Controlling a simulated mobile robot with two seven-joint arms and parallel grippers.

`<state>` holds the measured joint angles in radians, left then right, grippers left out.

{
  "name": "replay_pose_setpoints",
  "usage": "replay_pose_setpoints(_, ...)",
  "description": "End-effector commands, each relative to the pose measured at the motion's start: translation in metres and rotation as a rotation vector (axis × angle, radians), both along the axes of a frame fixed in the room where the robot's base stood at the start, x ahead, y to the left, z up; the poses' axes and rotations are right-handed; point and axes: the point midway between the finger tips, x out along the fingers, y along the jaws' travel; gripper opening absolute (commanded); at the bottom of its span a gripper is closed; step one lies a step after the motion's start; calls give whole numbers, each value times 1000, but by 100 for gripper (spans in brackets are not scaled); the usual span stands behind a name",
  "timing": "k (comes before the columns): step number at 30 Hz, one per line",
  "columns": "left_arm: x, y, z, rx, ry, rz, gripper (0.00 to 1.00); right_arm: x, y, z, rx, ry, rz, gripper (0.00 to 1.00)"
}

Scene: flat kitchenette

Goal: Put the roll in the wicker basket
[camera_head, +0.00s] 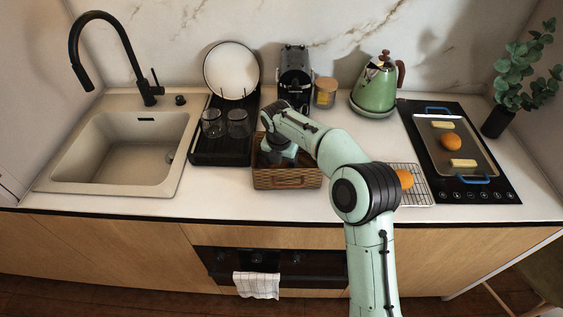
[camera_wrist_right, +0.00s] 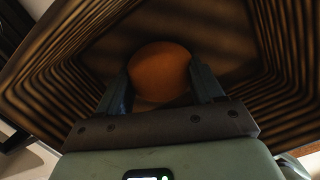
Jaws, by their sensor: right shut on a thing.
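The wicker basket (camera_head: 287,179) stands on the counter right of the dish rack. My right gripper (camera_head: 283,157) reaches down into the basket from above; its fingertips are hidden by the basket wall and arm. In the right wrist view, my right gripper (camera_wrist_right: 160,88) is shut on an orange-brown round roll (camera_wrist_right: 160,70), with a finger on each side. The wicker basket's ribbed walls (camera_wrist_right: 285,60) surround it there. I cannot tell whether the roll touches the basket floor. Another roll (camera_head: 404,179) lies on the wire rack, and another (camera_head: 451,141) on the tray. My left gripper is not in view.
The black dish rack (camera_head: 222,158) with glasses and a plate stands just left of the basket. A coffee machine (camera_head: 295,70), a jar (camera_head: 325,92) and a green kettle (camera_head: 375,88) stand behind. The wire rack (camera_head: 420,190) and the tray (camera_head: 430,127) on the hob are at right.

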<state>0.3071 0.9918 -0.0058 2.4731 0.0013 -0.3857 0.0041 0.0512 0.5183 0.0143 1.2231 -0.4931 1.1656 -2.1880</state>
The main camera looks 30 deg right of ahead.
Motion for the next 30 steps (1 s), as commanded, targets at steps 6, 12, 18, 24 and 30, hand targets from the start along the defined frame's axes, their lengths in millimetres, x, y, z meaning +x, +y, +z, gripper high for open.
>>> replay_pose_setpoints(6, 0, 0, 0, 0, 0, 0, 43, 0, 0, -1, 0, 0, 0, 92)
replay_pose_setpoints(12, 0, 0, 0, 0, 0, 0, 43, 0, 0, 0, 0, 0, 0, 92)
replay_pose_setpoints(18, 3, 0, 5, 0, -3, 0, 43, -1, 2, 24, 0, -2, 0, 92)
replay_pose_setpoints(24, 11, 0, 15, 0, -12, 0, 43, -5, 8, 69, 0, -5, 1, 92)
replay_pose_setpoints(30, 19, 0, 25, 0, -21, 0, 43, -9, 11, 105, 0, -3, 0, 92)
